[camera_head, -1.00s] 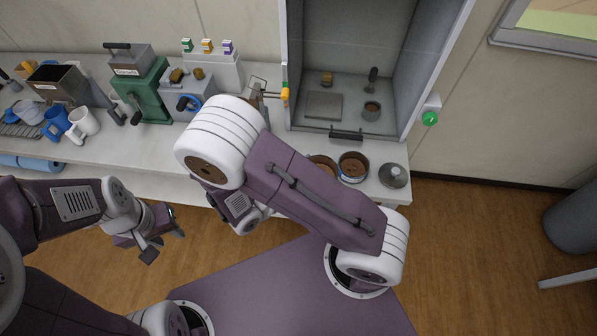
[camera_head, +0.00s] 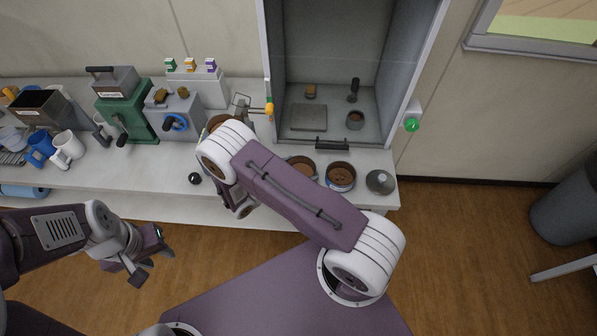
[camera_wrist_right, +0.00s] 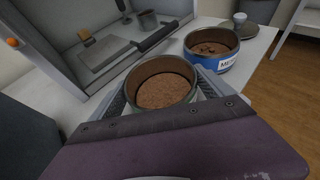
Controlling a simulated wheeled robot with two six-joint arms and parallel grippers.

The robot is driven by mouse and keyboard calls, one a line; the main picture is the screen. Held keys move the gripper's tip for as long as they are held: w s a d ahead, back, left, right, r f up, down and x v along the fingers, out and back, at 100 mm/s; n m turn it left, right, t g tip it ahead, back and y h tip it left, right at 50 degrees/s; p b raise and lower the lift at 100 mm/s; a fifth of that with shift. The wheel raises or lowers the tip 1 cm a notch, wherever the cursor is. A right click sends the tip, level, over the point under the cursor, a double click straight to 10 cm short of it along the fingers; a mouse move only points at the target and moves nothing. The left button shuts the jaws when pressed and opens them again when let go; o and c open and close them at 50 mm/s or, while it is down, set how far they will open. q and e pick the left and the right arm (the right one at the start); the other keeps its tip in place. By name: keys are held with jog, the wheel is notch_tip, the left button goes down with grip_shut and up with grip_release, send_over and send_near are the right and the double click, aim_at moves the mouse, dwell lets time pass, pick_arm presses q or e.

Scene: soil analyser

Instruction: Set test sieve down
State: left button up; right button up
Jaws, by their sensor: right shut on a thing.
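My right gripper (camera_wrist_right: 162,95) is shut on a round metal sieve (camera_wrist_right: 160,83) with brown soil inside, its fingers on both sides of the rim. In the head view, this appears to be the left of two adjacent pans (camera_head: 301,165), partly covered by my right arm, which hides the gripper there. Whether its base touches the bench cannot be told. A blue-banded sieve (camera_wrist_right: 212,49) with darker soil clumps stands just to its right; it also shows in the head view (camera_head: 340,176). My left gripper (camera_head: 153,262) is open and empty, in front of the bench.
The white bench (camera_head: 165,195) has an open grey cabinet (camera_head: 365,125) at the back. Another brown-filled pan (camera_head: 217,121) is partly behind my arm. A green machine (camera_head: 127,110) and mugs (camera_head: 66,147) stand left.

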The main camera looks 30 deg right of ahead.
jog(key=shift+w+f, duration=0.1)
jog(key=shift+f, duration=0.65)
jog(key=o, duration=1.6)
jog(key=shift+r, duration=0.3)
jog(key=b+v, duration=0.2)
jog(key=v, duration=1)
jog(key=s+d+r+m+g+y, duration=0.1)
jog(key=s+r+m+y, duration=0.1)
jog(key=m, duration=0.5)
jog(key=s+d+r+m+g+y, duration=0.1)
jog(key=s+r+m+y, duration=0.2)
jog(key=m+y, duration=0.3)
jog(key=s+d+r+m+g+y, duration=0.1)
jog(key=s+m+y, duration=0.3)
jog(key=m, duration=0.5)
jog(key=shift+s+r+y, duration=0.25)
jog(key=shift+r+y, duration=0.35)
jog(key=shift+r, duration=0.2)
